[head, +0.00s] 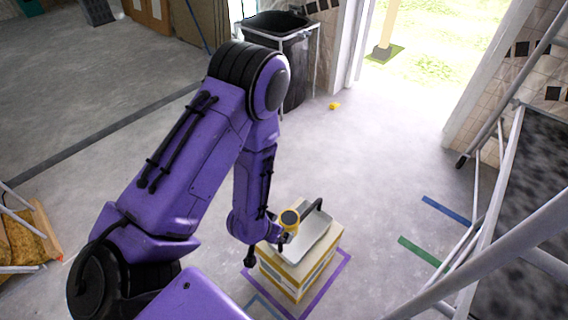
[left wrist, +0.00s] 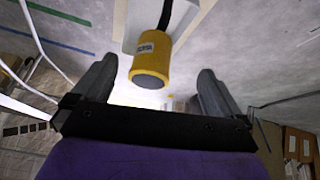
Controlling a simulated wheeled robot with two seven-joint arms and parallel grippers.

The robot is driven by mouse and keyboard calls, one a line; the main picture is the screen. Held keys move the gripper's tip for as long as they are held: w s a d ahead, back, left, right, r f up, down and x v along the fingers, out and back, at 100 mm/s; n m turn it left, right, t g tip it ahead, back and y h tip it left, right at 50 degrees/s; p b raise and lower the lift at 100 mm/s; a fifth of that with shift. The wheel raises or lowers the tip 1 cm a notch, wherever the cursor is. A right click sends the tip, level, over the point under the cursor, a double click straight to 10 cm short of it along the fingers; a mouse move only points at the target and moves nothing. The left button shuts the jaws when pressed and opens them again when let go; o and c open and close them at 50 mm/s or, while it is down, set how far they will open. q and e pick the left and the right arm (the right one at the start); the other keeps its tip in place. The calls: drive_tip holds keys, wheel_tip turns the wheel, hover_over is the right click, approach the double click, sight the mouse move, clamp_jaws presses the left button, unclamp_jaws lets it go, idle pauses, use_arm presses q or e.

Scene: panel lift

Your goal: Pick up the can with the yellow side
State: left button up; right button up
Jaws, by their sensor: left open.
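A yellow can-shaped cylinder (head: 290,224) with a dark round end shows above a white tray (head: 314,240) on a cardboard box (head: 296,284). In the left wrist view the yellow cylinder (left wrist: 153,58) has a small pale label, and a black bar runs from its far end. My left gripper (head: 280,238) is at the near-left edge of the tray, close to the cylinder. In the left wrist view the fingers of my left gripper (left wrist: 157,68) are wide apart, with the cylinder showing between them. I cannot tell whether they touch it. My right gripper is not in view.
A metal frame (head: 485,215) with a dark panel stands at the right. A black bin (head: 283,50) is at the back. A small yellow object (head: 334,106) lies on the floor. Purple tape (head: 339,272) surrounds the box.

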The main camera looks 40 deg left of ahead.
sight(289, 217)
use_arm(q)
drive_tip(key=w+r, duration=0.1)
drive_tip(key=w+r+m, duration=0.1)
drive_tip(key=w, duration=0.1)
drive_tip(key=w+r+m, duration=0.1)
drive_tip(key=shift+w+r+t+h, duration=0.1)
drive_tip(key=shift+w+t+h, duration=0.2)
drive_tip(key=shift+m, duration=0.3)
drive_tip(key=x, duration=0.6)
drive_tip(key=b+x, duration=0.1)
drive_tip(key=x, duration=0.3)
drive_tip(key=shift+s, duration=0.35)
drive_tip(key=c, duration=1.3)
